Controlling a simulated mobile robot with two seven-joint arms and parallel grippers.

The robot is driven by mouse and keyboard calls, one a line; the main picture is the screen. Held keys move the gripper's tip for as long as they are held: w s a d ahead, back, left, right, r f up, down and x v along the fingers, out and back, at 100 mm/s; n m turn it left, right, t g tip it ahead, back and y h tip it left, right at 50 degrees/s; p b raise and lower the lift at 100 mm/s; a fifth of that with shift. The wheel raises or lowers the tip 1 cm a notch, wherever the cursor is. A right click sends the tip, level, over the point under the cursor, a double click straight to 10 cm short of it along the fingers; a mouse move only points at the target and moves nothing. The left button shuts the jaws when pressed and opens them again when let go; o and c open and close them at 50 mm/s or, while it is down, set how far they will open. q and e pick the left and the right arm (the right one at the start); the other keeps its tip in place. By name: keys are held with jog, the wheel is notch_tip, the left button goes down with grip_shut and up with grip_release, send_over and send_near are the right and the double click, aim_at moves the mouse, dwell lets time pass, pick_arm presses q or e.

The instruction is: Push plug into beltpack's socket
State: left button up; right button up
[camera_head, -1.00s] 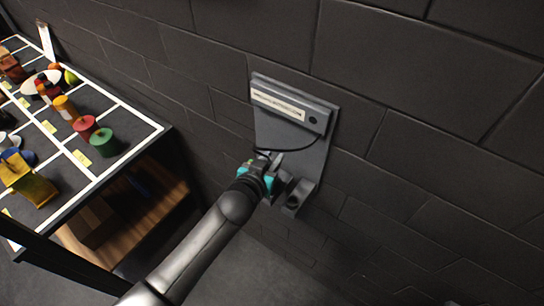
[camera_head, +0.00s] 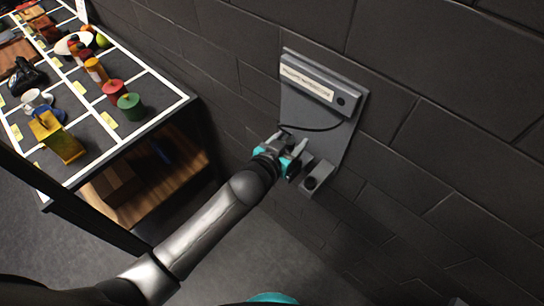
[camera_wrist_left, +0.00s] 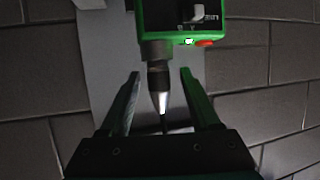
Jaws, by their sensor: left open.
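In the left wrist view, a green beltpack (camera_wrist_left: 185,22) hangs at the top, with a switch, a lit indicator and a red part. The plug (camera_wrist_left: 159,85), dark with a silver tapered end and a thin cable, lies in line with the metal socket (camera_wrist_left: 156,49) under the beltpack and appears to meet it. I cannot tell how deep it sits. My left gripper (camera_wrist_left: 158,80) is open, its fingers on either side of the plug with gaps. In the head view my left gripper (camera_head: 292,141) is at the wall panel. The beltpack cannot be made out there.
A grey wall panel (camera_head: 350,127) bears a labelled bar (camera_head: 307,82), a dark cable (camera_head: 315,129) and a lower block with a round hole (camera_head: 311,183). A gridded table (camera_head: 152,118) with several colourful objects stands left. The wall to the right is bare.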

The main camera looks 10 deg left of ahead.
pick_arm(q)
jog(key=v, duration=1.2)
jog(key=shift+s+a, duration=0.15)
jog(key=shift+s, duration=0.2)
jog(key=shift+r, duration=0.15)
